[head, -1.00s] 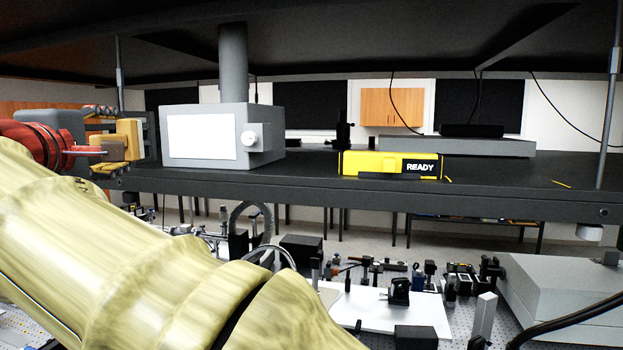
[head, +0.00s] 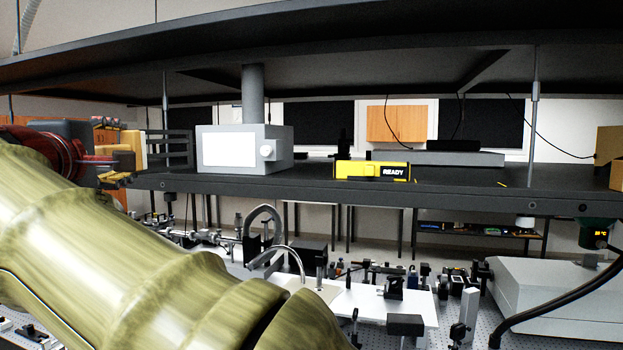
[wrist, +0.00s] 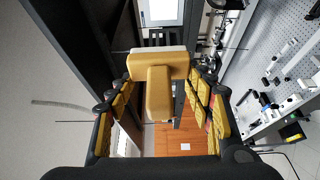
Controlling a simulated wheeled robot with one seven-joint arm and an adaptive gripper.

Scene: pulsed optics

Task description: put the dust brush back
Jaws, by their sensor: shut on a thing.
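The dust brush (wrist: 160,92) is a tan, wood-coloured T shape with a pale strip along its far edge. In the wrist view it sits between the yellow-padded fingers of my gripper (wrist: 165,84), which is shut on it. In the head view my gripper (head: 118,166) is at the left, by the left end of the dark shelf (head: 400,193). The brush's tan block (head: 131,139) shows there only in part, raised at about the level of the shelf top. Whether it touches the shelf cannot be told.
A grey box with a white panel (head: 229,149) stands on the shelf, right of a dark slotted rack (head: 170,150). A yellow READY unit (head: 358,170) sits farther right. An upper shelf (head: 400,75) hangs overhead. Crowded optics and a grey case (head: 550,292) fill the table below.

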